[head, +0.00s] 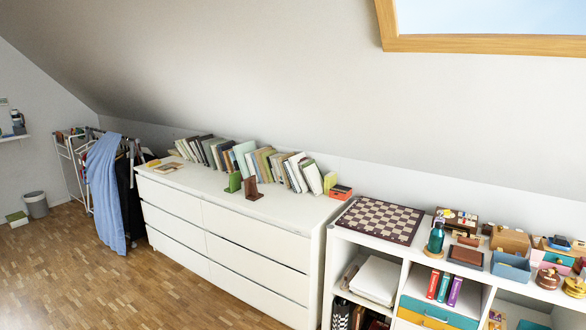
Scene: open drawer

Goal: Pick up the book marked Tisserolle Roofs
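A row of several books (216,152) leans along the top of a white dresser (245,206), below the sloped wall. The spines are white, green, dark, brown and tan. Their lettering is too small to read, so I cannot tell which book is Tisserolle Roofs. More books, a red one (432,285) and a purple one (454,292) among them, stand in a cubby of the white shelf unit at the right, also unreadable. Neither my left nor my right gripper is in view.
A green bookend (235,181) and a brown bookend (252,187) stand before the row. A chessboard (380,219), a teal bottle (436,236) and boxes crowd the shelf top. A drying rack with a blue cloth (104,188) stands left. The wooden floor (110,285) before the dresser is clear.

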